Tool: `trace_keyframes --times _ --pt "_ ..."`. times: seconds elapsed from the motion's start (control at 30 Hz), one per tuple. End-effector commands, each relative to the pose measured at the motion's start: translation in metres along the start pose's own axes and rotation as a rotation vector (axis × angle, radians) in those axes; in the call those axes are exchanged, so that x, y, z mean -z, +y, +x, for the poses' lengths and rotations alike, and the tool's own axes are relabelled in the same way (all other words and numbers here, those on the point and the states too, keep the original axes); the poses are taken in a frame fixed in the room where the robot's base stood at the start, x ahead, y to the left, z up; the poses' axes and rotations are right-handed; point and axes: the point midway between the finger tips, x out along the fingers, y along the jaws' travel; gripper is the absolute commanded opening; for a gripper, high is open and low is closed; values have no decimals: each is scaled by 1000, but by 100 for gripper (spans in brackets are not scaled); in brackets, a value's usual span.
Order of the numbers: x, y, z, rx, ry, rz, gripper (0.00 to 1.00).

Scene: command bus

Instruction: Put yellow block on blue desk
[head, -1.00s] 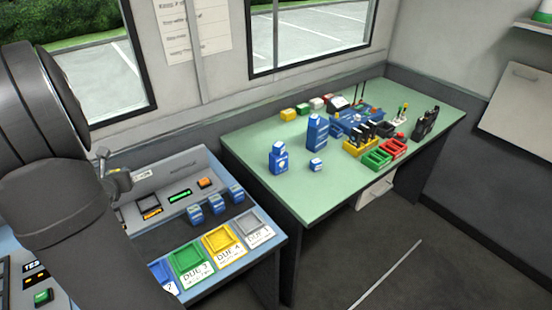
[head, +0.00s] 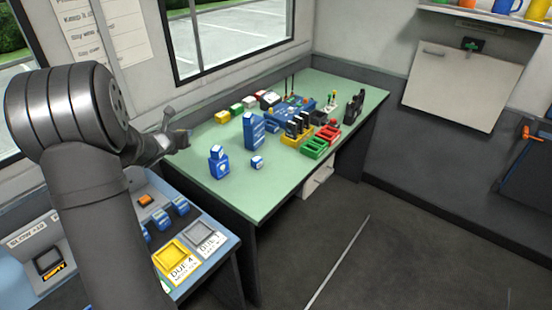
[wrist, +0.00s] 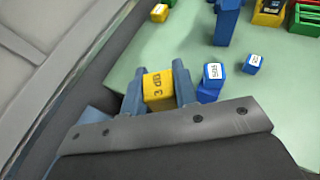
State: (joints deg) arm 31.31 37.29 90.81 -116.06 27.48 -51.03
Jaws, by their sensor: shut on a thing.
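My gripper (wrist: 158,92) is shut on a yellow block (wrist: 157,86) marked "3 dB" in the wrist view, with one finger on each side. In the head view my gripper (head: 180,139) shows at the left end of the green table; the held block cannot be made out there. The blue desk (head: 222,256) is at the lower left of the head view, partly hidden behind my arm. Its top carries a yellow tray (head: 172,254) and a grey tray (head: 201,231). Another yellow block (head: 222,117) lies at the back of the green table.
The green table (head: 245,200) holds a tall blue box (head: 253,130), a smaller blue container (head: 218,163), a small blue block (head: 257,162), and red (head: 328,133) and green (head: 313,149) bins. Its front left part is clear. A wall and window stand behind.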

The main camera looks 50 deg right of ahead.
Motion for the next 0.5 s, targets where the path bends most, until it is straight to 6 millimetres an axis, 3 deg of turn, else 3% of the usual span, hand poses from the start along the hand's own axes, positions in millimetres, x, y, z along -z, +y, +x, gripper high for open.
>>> trace_keyframes --times 0.03,0.2,0.5 --pt "-6 -27 17 41 1 19 1" --pt "-21 -110 58 157 3 70 1" --pt "-37 -264 104 344 2 155 1"
